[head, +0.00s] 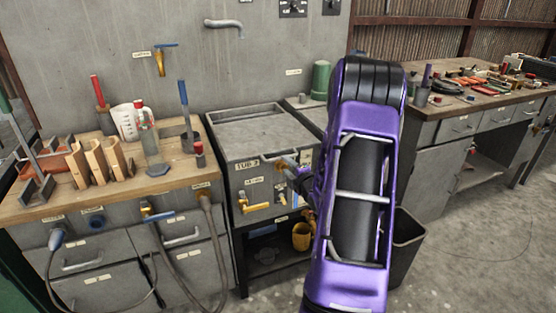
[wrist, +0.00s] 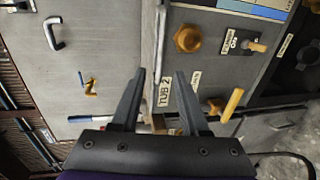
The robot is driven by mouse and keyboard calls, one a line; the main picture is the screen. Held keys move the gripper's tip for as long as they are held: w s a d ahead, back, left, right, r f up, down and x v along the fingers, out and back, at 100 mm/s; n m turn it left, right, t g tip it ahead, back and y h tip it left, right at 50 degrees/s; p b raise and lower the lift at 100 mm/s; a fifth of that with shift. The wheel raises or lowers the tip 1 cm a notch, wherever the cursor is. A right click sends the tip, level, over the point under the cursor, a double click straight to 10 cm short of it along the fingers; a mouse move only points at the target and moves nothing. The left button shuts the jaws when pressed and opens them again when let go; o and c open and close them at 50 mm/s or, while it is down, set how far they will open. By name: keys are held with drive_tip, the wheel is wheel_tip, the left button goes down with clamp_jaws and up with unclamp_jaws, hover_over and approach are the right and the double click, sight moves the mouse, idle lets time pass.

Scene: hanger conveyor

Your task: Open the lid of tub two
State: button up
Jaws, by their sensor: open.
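Tub two (head: 247,182) is a grey metal tub in the middle of the head view, with a "TUB 2" label on its front. Its flat grey lid (head: 258,132) lies closed on top. My gripper (head: 299,176) is at the tub's front right, partly hidden behind my purple arm. In the wrist view my gripper (wrist: 163,92) is open, its two dark fingers apart with the "TUB 2" label (wrist: 165,90) showing between them. Nothing is seen held. Whether a finger touches the tub or lid edge, I cannot tell.
Brass fittings and a yellow-handled valve (head: 254,205) stick out of the tub's front. A wooden-topped bench (head: 120,187) with tools stands left. A grey spout (head: 224,25) and blue-handled valve (head: 161,58) are on the wall behind. A dark bin (head: 408,240) stands right of my arm.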

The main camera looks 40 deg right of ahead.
sight(278, 158)
drive_tip(key=x, duration=0.8)
drive_tip(key=shift+w, duration=0.15)
clamp_jaws()
idle(1.1)
